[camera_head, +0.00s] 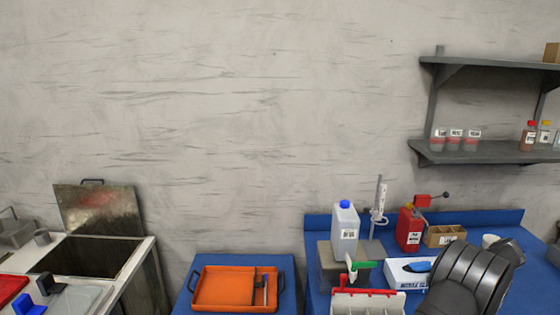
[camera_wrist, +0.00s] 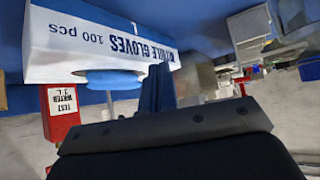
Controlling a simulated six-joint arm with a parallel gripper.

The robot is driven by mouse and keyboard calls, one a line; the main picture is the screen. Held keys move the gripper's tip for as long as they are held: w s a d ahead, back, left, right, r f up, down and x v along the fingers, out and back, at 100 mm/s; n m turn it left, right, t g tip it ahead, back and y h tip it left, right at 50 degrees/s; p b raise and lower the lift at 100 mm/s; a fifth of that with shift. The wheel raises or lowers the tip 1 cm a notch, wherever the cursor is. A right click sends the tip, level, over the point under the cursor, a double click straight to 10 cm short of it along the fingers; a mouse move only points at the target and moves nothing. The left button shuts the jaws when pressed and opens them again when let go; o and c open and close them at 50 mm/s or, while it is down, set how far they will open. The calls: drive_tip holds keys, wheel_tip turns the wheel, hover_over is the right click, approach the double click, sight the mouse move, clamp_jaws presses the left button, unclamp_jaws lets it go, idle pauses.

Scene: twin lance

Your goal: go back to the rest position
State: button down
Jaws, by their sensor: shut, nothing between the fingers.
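My gripper (camera_wrist: 160,84) shows in the wrist view as narrow dark-blue fingers beyond a dark bar. The fingers are together with nothing between them. The wrist view looks upside down, and a white and blue nitrile glove box (camera_wrist: 95,45) fills its upper left, close to the fingers. I cannot tell whether they touch it. In the head view the glove box (camera_head: 405,272) lies on the blue bench, partly behind a dark ribbed part of my arm at the lower right. My fingers cannot be made out in that view.
The blue bench (camera_head: 318,240) holds a white jug (camera_head: 345,232), a red bottle (camera_head: 409,232), a cardboard divider box (camera_head: 444,235) and a white rack (camera_head: 368,302). An orange tray (camera_head: 212,303) lies to the left. A wall shelf (camera_head: 480,155) hangs above right. The wall space left of it is clear.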

drive_tip(key=f, duration=0.5)
drive_tip(key=shift+w+f, duration=0.3)
drive_tip(key=shift+f, duration=0.05)
drive_tip(key=shift+s+r, duration=0.15)
drive_tip(key=shift+s, duration=1.05)
drive_tip(key=shift+s+a, duration=0.1)
drive_tip(key=shift+s, duration=1.2)
